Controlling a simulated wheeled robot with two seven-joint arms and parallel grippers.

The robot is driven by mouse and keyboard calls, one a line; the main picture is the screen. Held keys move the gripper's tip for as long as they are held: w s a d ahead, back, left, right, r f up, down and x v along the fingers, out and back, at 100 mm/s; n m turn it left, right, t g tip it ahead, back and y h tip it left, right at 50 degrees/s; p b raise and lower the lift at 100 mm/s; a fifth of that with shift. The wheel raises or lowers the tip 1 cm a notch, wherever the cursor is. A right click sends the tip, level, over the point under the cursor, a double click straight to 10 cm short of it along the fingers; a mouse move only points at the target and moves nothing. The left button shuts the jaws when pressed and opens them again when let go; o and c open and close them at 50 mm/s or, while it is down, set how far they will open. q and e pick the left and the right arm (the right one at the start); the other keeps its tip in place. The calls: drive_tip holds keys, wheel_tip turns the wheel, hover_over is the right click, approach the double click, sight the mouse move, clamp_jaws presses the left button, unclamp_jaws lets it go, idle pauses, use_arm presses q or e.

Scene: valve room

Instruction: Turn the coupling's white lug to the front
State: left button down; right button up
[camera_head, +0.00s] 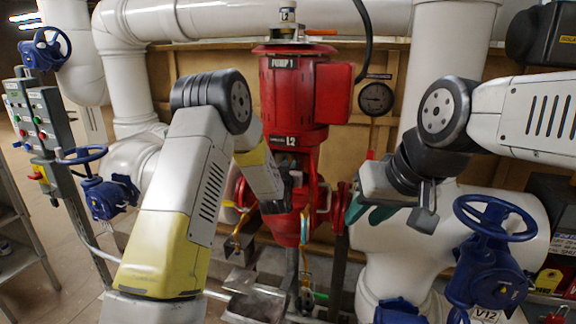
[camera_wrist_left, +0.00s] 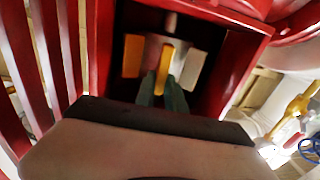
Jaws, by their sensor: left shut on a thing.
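The coupling (camera_wrist_left: 152,48) sits inside a red housing in the left wrist view. An orange lug (camera_wrist_left: 132,55) shows on its left, a yellow lug (camera_wrist_left: 163,68) in the middle and the pale white lug (camera_wrist_left: 191,66) on its right. My left gripper (camera_wrist_left: 163,92) reaches into the housing, its dark green fingers shut on the yellow lug. In the head view my left gripper (camera_head: 279,204) is at the red pump (camera_head: 293,92), and its wrist hides the coupling. My right gripper (camera_head: 370,212) is right of the pump, its teal fingers apart and empty.
Blue handwheel valves stand at the left (camera_head: 110,190) and at the right (camera_head: 490,255). A gauge (camera_head: 376,98) is behind the pump. Large white pipes (camera_head: 440,40) surround it. Red housing walls (camera_wrist_left: 98,45) closely flank the left gripper.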

use_arm(q)
drive_tip(key=c, duration=1.4)
unclamp_jaws()
drive_tip(key=s+a, duration=0.1)
drive_tip(key=s, duration=0.6)
drive_tip(key=shift+s+a, duration=0.2)
drive_tip(key=shift+s, duration=0.15)
